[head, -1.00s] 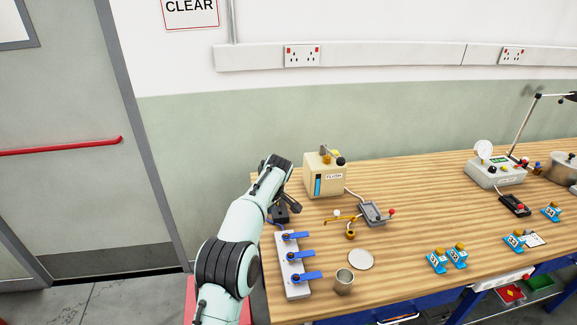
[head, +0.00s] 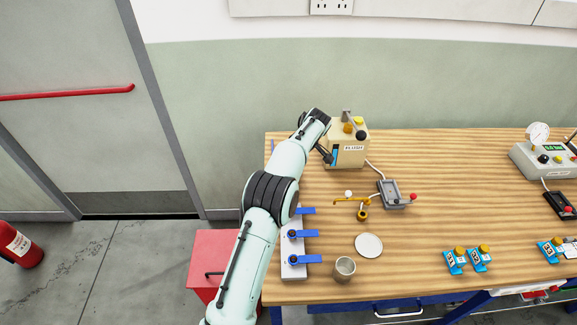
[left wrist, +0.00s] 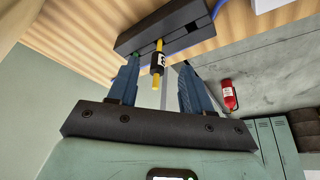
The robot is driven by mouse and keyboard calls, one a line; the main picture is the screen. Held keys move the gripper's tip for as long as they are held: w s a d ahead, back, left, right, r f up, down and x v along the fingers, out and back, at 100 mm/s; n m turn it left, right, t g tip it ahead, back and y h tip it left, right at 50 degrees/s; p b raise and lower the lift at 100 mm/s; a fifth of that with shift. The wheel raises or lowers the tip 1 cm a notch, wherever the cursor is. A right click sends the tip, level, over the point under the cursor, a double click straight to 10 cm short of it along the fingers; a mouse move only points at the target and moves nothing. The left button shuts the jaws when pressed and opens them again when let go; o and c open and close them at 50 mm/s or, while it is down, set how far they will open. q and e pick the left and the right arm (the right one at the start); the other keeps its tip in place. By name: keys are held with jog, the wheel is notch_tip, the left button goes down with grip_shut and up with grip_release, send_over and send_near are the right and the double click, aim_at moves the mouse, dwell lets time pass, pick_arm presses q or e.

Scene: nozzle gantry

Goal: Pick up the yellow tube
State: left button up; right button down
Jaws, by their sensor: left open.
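The yellow tube (left wrist: 157,62) shows in the left wrist view, with a dark middle part and a white label. It sits at a black block (left wrist: 165,28) on the wooden table. My left gripper (left wrist: 159,72) is open, with its two blue-grey fingers on either side of the tube and gaps between them and it. In the head view my left gripper (head: 325,153) is beside the beige box, partly hidden by its own wrist. The tube and black block are hidden behind my arm there. My right gripper is not in view.
The beige box (head: 348,148) stands close to my left gripper. A white manifold with blue levers (head: 293,250), a metal cup (head: 345,268), a white disc (head: 369,245) and a small grey device (head: 391,194) stand on the table. The table's middle is mostly clear.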

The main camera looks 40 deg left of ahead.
pick_arm(q)
jog(key=shift+x, duration=2.8)
jog(key=shift+w+a+r, duration=0.1)
jog(key=shift+a+r, duration=0.05)
grip_shut()
